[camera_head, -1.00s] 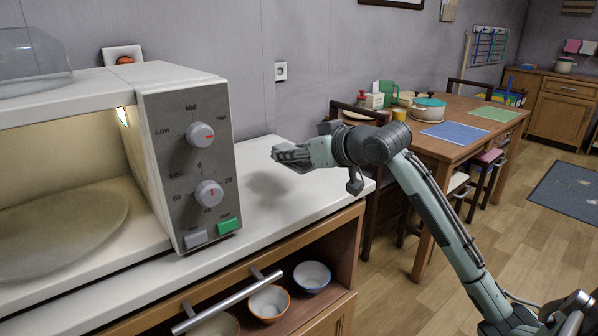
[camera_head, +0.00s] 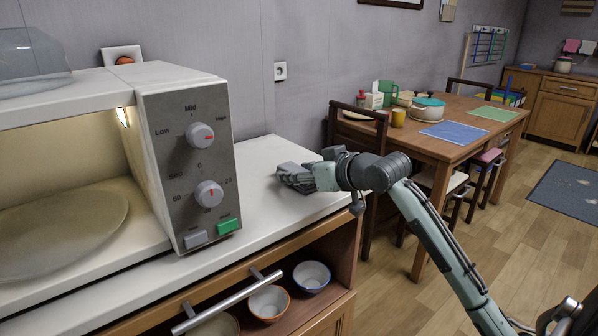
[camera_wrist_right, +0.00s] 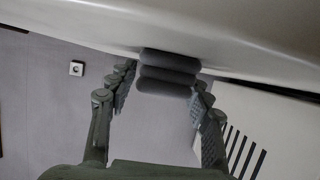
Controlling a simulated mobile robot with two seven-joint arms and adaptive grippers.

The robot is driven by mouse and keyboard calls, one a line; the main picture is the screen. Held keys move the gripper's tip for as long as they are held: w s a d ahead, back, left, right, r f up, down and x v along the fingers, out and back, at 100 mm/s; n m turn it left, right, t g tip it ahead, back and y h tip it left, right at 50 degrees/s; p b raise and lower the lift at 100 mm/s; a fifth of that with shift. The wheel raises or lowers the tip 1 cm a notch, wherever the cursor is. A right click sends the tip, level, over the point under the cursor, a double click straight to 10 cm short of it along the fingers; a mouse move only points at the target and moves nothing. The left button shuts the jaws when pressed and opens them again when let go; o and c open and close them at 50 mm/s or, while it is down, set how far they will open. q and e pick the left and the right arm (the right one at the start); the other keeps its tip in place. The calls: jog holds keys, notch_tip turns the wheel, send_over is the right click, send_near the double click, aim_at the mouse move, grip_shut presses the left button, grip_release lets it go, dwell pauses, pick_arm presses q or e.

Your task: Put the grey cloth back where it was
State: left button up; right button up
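The grey cloth (camera_wrist_right: 168,73) shows in the right wrist view as a folded, ribbed bundle against the white counter top (camera_wrist_right: 225,40). My right gripper (camera_head: 293,180) is low over the counter (camera_head: 262,215), right of the microwave, in the head view. In the wrist view its two fingers (camera_wrist_right: 165,82) are apart, one on each side of the cloth, with a small gap on the left; contact on the right side is unclear. In the head view the fingers mostly hide the cloth. My left gripper is not in view.
The microwave (camera_head: 190,160) stands open on the counter at left. Below are a drawer handle (camera_head: 228,302) and bowls (camera_head: 311,275) on a shelf. The counter between microwave and gripper is clear. A dining table (camera_head: 440,146) with dishes stands behind my right arm.

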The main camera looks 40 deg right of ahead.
jog(key=shift+o, duration=0.3)
jog(key=shift+r, duration=0.1)
jog(key=shift+s+r, duration=0.1)
jog(key=v, duration=1)
jog(key=shift+s+r+b, duration=0.15)
jog(key=shift+s+b, duration=0.15)
jog(key=shift+b, duration=0.05)
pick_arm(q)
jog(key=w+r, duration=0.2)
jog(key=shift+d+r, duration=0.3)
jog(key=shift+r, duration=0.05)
pick_arm(e)
jog(key=shift+s+r, duration=0.25)
jog(key=shift+s, duration=0.25)
